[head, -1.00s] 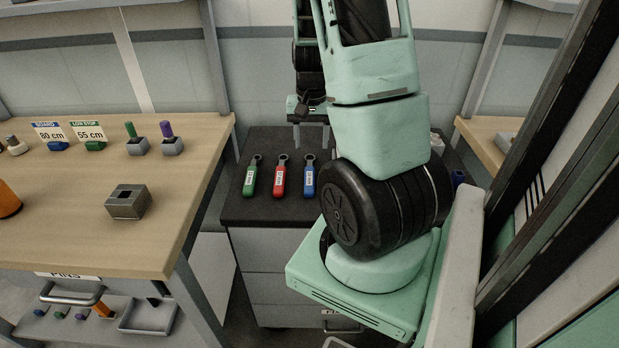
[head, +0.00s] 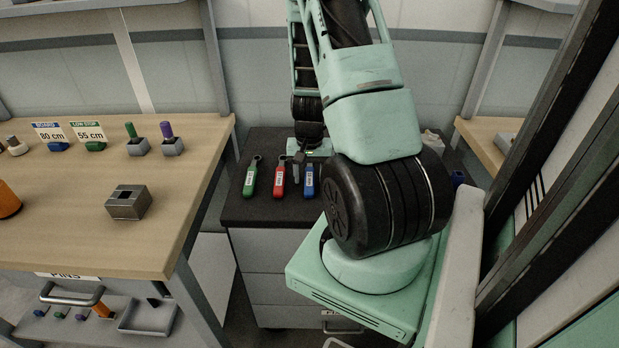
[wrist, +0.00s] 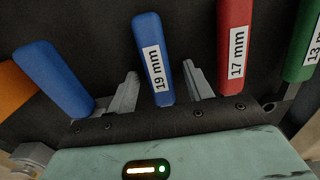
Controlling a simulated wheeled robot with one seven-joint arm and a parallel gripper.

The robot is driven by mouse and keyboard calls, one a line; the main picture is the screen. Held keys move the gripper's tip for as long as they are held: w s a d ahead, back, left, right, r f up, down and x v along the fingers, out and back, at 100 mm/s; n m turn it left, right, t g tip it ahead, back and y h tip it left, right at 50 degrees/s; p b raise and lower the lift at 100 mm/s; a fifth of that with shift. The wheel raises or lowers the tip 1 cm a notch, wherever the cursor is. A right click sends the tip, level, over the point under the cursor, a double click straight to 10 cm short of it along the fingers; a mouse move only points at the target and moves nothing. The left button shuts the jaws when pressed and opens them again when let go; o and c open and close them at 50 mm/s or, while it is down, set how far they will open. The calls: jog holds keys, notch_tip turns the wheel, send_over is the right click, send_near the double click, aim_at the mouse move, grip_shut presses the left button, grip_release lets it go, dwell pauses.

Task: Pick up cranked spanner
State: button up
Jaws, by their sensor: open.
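A row of spanners with coloured handles lies on a black cabinet top: green 13 mm (head: 250,180) (wrist: 308,40), red 17 mm (head: 279,181) (wrist: 234,45) and blue 19 mm (head: 309,181) (wrist: 151,48). The wrist view also shows an unlabelled blue handle (wrist: 55,80) and an orange piece (wrist: 16,95) at the left. I cannot tell which one is cranked. My gripper (head: 300,160) (wrist: 160,72) is open, its fingers on either side of the blue 19 mm handle. Their height above it is unclear. The spanner heads are partly hidden by my gripper.
The black cabinet top (head: 240,211) stands between a wooden bench (head: 60,225) at left and another bench (head: 484,152) at right. The left bench holds a grey block (head: 128,203) and several pins in holders. My arm hides the cabinet's right part.

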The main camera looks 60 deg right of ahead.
grip_shut()
